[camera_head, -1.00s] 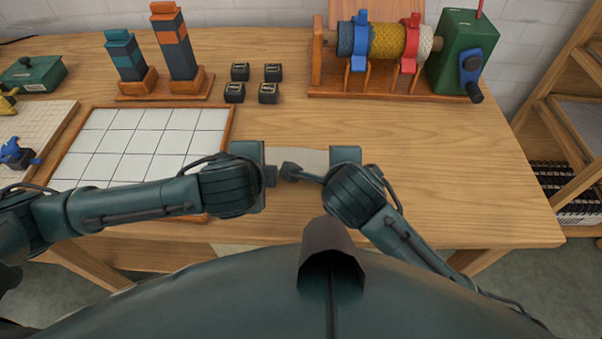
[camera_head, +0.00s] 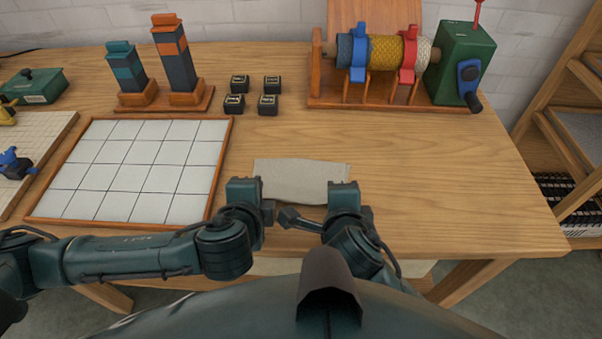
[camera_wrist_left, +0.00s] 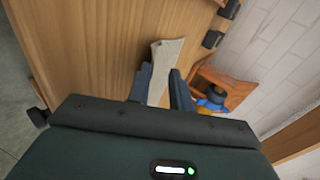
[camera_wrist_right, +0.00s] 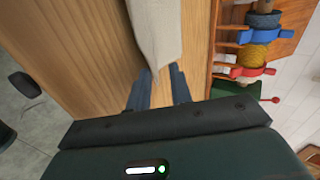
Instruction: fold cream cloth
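The cream cloth (camera_head: 300,183) lies flat on the table near its front, with its near edge curved. My left gripper (camera_head: 247,183) is at the cloth's near left side, and my right gripper (camera_head: 343,186) is at its near right side. In the left wrist view the fingers (camera_wrist_left: 161,80) stand apart, with the cloth (camera_wrist_left: 165,55) showing between them. In the right wrist view the fingers (camera_wrist_right: 160,75) also stand apart, with the cloth (camera_wrist_right: 153,35) narrowing toward their tips. Whether the fingers touch the cloth is unclear.
A framed white grid board (camera_head: 140,165) lies left of the cloth. Several small black boxes (camera_head: 253,94) and two banded towers (camera_head: 172,60) stand behind. A wooden winder with coloured rolls (camera_head: 385,50) and a green box (camera_head: 465,62) are at the back right. The table's right side is clear.

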